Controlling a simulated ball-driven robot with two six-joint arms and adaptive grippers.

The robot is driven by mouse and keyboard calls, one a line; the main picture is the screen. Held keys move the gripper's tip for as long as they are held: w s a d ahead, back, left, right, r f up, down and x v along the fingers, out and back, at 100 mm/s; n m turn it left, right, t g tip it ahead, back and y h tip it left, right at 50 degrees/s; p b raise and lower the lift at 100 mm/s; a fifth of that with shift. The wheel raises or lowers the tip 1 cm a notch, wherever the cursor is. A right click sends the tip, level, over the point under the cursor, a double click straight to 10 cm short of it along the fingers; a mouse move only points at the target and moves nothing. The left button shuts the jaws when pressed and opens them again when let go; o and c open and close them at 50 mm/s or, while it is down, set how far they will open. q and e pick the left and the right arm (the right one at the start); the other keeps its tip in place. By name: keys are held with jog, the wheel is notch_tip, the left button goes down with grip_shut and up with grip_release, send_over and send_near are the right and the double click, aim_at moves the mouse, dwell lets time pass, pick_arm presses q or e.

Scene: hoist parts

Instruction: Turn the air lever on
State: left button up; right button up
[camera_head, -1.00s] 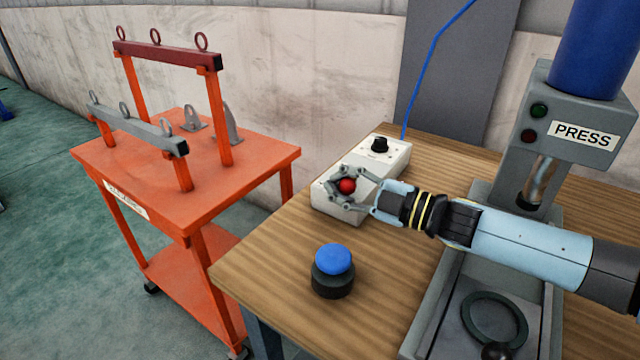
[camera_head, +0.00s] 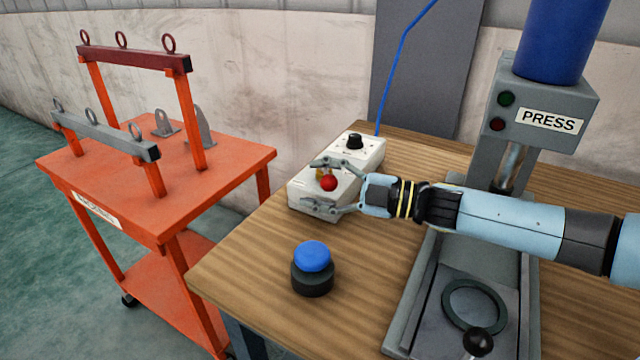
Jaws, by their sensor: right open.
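A white control box (camera_head: 366,156) stands on the wooden table by the wall, with a black knob (camera_head: 354,141) at its far end and a blue hose rising behind it. A lever with a red ball end (camera_head: 328,183) and a yellowish base (camera_head: 321,173) sits on the near part of the box. My right gripper (camera_head: 318,185) is open, with its fingers on either side of the red ball. I cannot tell whether they touch it. My left gripper is not in view.
A blue push button (camera_head: 313,257) on a black base stands on the wooden table (camera_head: 262,285) in front. The grey press (camera_head: 541,95) is at the right, with a dark ring (camera_head: 476,304) on its bed. An orange cart (camera_head: 225,158) with lifting beams stands at the left.

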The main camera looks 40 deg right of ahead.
jog(key=shift+s, duration=0.1)
jog(key=v, duration=0.7)
jog(key=shift+s+d, duration=0.1)
jog(key=shift+d, duration=0.05)
